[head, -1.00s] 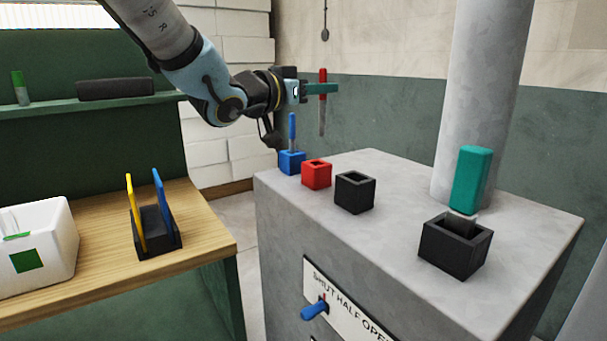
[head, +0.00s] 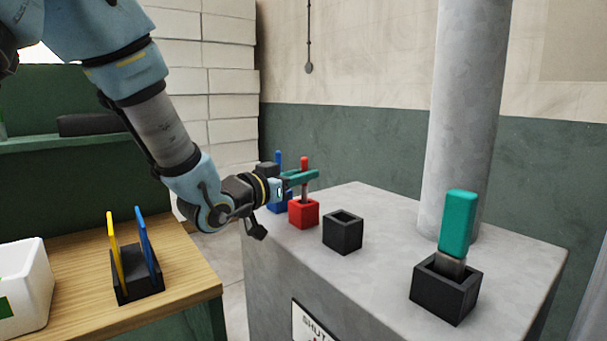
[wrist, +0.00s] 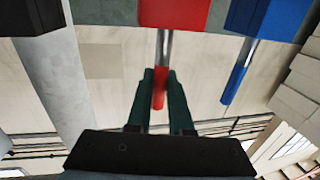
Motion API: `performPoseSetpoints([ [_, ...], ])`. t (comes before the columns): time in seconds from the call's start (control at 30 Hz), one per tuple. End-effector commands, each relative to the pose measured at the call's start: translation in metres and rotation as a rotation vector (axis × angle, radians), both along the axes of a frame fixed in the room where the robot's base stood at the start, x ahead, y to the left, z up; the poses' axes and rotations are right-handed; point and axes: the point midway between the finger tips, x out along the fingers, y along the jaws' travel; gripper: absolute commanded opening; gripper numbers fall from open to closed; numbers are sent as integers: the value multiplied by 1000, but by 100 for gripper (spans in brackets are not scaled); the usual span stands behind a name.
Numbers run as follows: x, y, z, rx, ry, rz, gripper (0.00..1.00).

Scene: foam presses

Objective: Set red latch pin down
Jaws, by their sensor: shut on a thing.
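The red latch pin has a red handle (head: 304,163) and a grey metal shaft. It stands upright with its lower end down in the red socket block (head: 303,214). My gripper (head: 302,176) is shut on the pin just above the block, its green fingers around the handle. In the wrist view, the red handle (wrist: 159,92) lies between the two fingers (wrist: 160,76), and the shaft runs into the red block (wrist: 174,14). How deep the pin tip sits inside the block is hidden.
A blue block (head: 277,203) with a blue-handled pin stands just behind the red one. An empty black socket (head: 343,232) is to the right. A teal-handled piece (head: 458,222) stands in a larger black socket (head: 445,290), near a grey column (head: 466,110).

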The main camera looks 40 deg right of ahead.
Motion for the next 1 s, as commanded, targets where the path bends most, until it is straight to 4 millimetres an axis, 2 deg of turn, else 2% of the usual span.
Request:
performPoseSetpoints([
  [0.27,0,0,-4,-1,0,0,0],
  [0.3,0,0,-3,0,0,0,22],
  [0.53,0,0,-3,1,1,0,48],
  [0.9,0,0,3,1,0,0,49],
  [1.0,-2,16,-2,1,-1,1,49],
])
